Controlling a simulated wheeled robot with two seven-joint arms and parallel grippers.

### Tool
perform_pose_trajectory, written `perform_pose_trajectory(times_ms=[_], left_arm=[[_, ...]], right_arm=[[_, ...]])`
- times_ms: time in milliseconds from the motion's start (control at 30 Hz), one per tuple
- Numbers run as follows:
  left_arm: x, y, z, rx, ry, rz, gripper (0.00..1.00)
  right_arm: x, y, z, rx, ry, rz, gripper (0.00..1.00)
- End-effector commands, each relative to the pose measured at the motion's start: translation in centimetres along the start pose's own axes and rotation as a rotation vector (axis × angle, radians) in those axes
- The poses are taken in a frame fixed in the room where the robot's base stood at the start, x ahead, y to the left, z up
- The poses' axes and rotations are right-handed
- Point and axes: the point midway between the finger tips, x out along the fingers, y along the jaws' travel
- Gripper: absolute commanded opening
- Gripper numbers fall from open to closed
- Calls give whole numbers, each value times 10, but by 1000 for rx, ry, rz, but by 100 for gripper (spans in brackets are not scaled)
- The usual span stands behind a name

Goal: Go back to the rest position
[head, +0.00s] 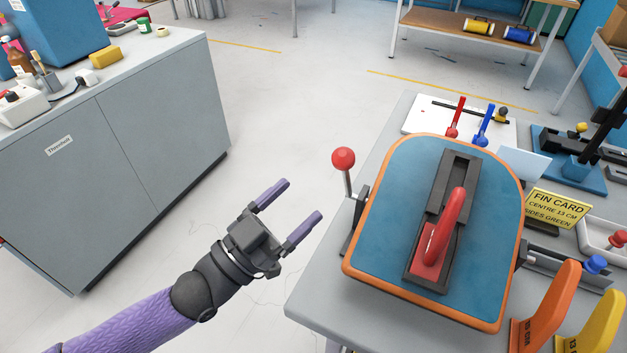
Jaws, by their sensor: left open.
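My left gripper (291,212) is open and empty. Its purple fingers are spread apart over the bare floor, left of the grey table (318,292) and apart from it. On the table lies a blue board (391,214) with an orange edge. A dark fin box is on the board, with a red fin (449,226) standing in it. My right gripper does not show in the head view.
A red-knobbed lever (343,159) stands at the table's left edge, near my left gripper. A yellow fin card (556,209), orange fin (545,308) and yellow fin (596,325) are at the right. A grey cabinet (150,130) stands at the left. Floor between is clear.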

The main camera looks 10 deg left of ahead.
Motion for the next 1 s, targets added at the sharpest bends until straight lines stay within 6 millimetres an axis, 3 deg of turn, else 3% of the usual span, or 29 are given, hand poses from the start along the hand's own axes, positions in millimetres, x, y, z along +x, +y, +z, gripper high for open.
perform_pose_trajectory(times_ms=[433, 467, 567, 667, 700, 767, 800, 900, 1000], left_arm=[[-2, -1, 4, 1, -12, -6, 83], [-4, -3, 11, 3, -32, -16, 83], [-25, -17, 67, 19, -208, -94, 83], [-82, -26, 154, 13, -516, -208, 83], [-113, -24, 185, 0, -645, -248, 83], [-163, -14, 225, -32, -838, -299, 83], [-198, -2, 248, -59, -964, -327, 83], [-289, 43, 284, -142, -1269, -373, 83], [-372, 100, 296, -239, -1545, -389, 83]], right_arm=[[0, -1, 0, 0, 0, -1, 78], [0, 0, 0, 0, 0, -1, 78], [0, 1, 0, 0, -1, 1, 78], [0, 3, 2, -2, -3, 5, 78], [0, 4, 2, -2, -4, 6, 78], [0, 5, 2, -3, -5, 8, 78], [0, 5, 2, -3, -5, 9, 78], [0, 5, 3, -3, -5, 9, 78], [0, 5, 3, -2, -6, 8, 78]])
